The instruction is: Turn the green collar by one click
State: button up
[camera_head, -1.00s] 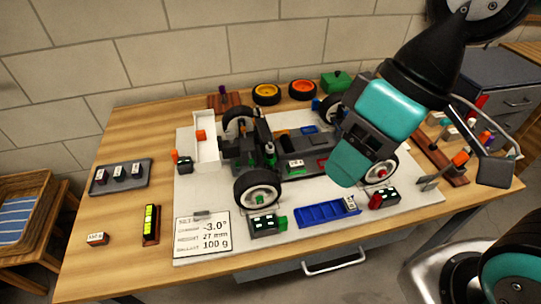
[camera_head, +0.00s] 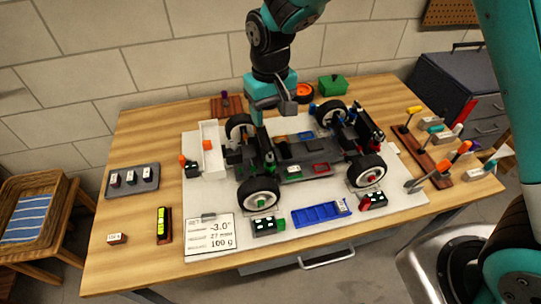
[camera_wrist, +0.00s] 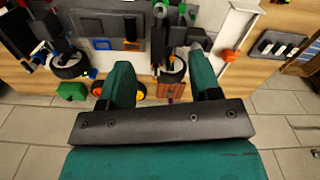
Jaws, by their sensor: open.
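The car chassis (camera_head: 305,160) stands on a pale mat on the table, its wheels on. The green collar (camera_head: 269,157) appears as a small green ring on the dark upright shock at the near left of the car. Small green parts also show at the top edge of the wrist view, but I cannot tell which is the collar. My gripper (camera_head: 274,112) is open and empty above the far left part of the car, behind and above the collar. In the wrist view its two teal fingers (camera_wrist: 160,68) stand apart, with a far wheel (camera_wrist: 173,70) visible between them.
A white wing (camera_head: 209,149) stands at the car's left end. A card (camera_head: 209,234) reading -3.0°, 27 mm and 100 g lies in front. A blue tray (camera_head: 319,214) lies at the near edge, and a tool rack (camera_head: 428,158) stands right. Spare wheels and a green box (camera_head: 333,85) are behind.

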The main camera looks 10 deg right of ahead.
aim_at(271, 157)
notch_tip(271, 157, down, 18)
jog(key=p, duration=0.3)
jog(key=shift+r, duration=0.25)
